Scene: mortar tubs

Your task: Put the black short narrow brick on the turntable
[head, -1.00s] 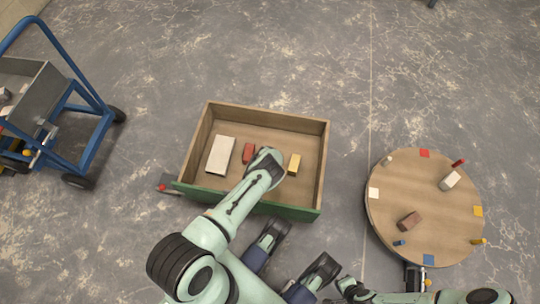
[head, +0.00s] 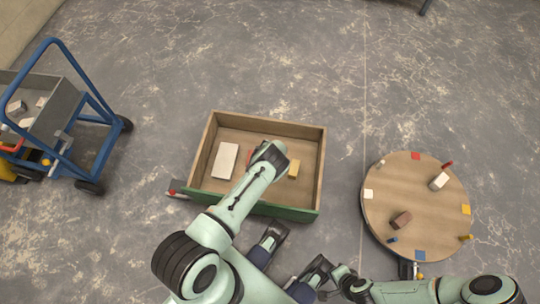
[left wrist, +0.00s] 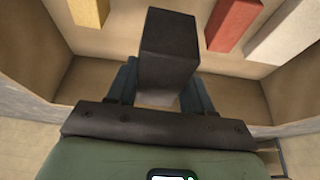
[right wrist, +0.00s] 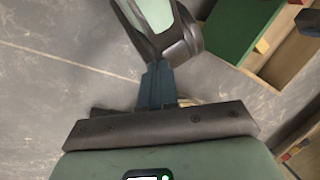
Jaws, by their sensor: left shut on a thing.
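The black brick (left wrist: 168,45) is between the fingers of my left gripper (left wrist: 160,92) in the left wrist view, seemingly raised over the floor of the wooden crate. In the head view my left gripper (head: 272,152) is over the crate and hides the black brick. The round wooden turntable (head: 415,190) stands to the right of the crate, with coloured squares along its edge. My right gripper (right wrist: 158,85) looks shut and empty in the right wrist view, its fingers close together, above the grey floor.
The crate (head: 320,170) also holds a white brick (head: 225,160), a yellow brick (head: 294,169) and a red brick (left wrist: 232,22). A blue cart (head: 90,105) stands left.

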